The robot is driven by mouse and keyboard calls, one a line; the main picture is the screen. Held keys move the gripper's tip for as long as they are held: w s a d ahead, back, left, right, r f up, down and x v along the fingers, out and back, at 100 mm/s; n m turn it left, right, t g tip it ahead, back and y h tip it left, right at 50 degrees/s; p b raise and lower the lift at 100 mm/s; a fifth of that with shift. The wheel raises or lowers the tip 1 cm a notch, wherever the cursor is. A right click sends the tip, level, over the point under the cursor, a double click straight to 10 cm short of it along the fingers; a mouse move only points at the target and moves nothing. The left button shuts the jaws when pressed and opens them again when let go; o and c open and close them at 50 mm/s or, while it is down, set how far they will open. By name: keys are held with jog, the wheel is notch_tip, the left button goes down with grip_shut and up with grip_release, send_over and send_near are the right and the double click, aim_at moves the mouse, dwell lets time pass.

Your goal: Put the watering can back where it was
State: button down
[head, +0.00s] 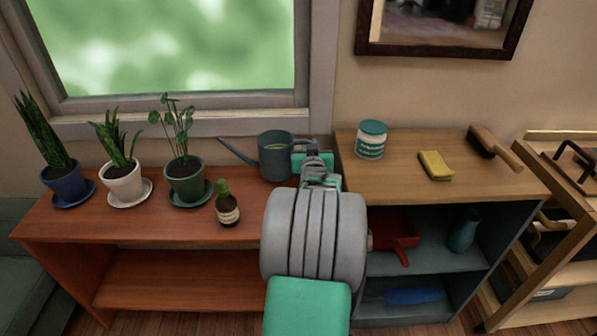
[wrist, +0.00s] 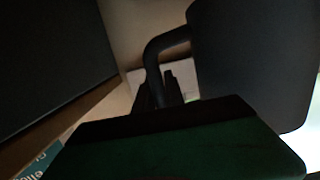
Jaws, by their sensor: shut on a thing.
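The watering can (head: 272,158) is dark grey, with its spout pointing left. It is upright over the back right corner of the red-brown shelf top (head: 150,215), in front of the window sill. I cannot tell whether its base touches the wood. My gripper (head: 308,160) is at its right side, shut on the can's handle. In the wrist view the curved handle (wrist: 160,48) runs down behind my green finger, and the can's dark body (wrist: 250,60) fills the right. The fingertips' contact is partly hidden.
Three potted plants (head: 186,182) on saucers and a small brown bottle (head: 228,210) stand left of the can. A teal-lidded tub (head: 371,140), a yellow sponge (head: 435,165) and a brush (head: 490,146) are on the wooden cabinet (head: 400,190) at right. Bare shelf top lies in front.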

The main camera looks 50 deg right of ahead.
notch_tip(320, 180, down, 6)
jog(key=shift+r+b, duration=0.1)
jog(key=shift+b, duration=0.6)
jog(key=c, duration=1.7)
grip_release()
jog(key=shift+f, duration=0.2)
jog(key=shift+c, duration=0.2)
jog(key=o, duration=0.3)
jog(key=shift+r, duration=0.1)
jog(key=shift+o, duration=0.2)
jog(key=shift+f+p, duration=0.25)
jog(key=shift+p, duration=0.05)
jog(key=p+v, duration=0.1)
jog(key=v, duration=0.7)
jog(key=shift+w+a+r, duration=0.1)
jog(key=shift+w+r, duration=0.05)
jog(key=shift+w, duration=0.15)
